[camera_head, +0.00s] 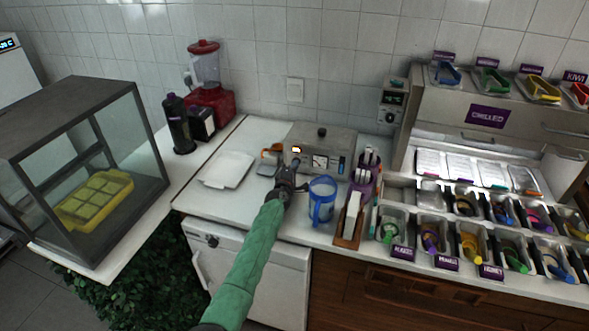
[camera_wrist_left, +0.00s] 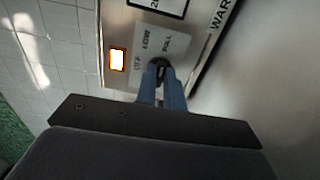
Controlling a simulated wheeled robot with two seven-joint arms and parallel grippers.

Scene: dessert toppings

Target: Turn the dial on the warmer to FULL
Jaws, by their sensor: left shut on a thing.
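The warmer (camera_head: 333,142) is a metal box with a black knob on its lid, at the back of the white counter. Its front panel faces me, with a lit indicator; this indicator (camera_wrist_left: 117,60) also shows in the left wrist view. The black dial (camera_wrist_left: 158,65) sits on a pale plate printed with LOW and FULL, plus a third mark too small to read surely. My left gripper (camera_head: 292,168) reaches the left part of the front panel. In the left wrist view its fingers (camera_wrist_left: 161,86) are shut on the dial. The dial's pointer is hidden between them.
A blue pitcher (camera_head: 321,201) stands close to the right of my left gripper. A white tray (camera_head: 227,170) and an orange-handled item (camera_head: 270,156) lie to the left. A wooden holder (camera_head: 349,227) and a chilled topping station (camera_head: 480,150) are at the right. A glass case stands far left.

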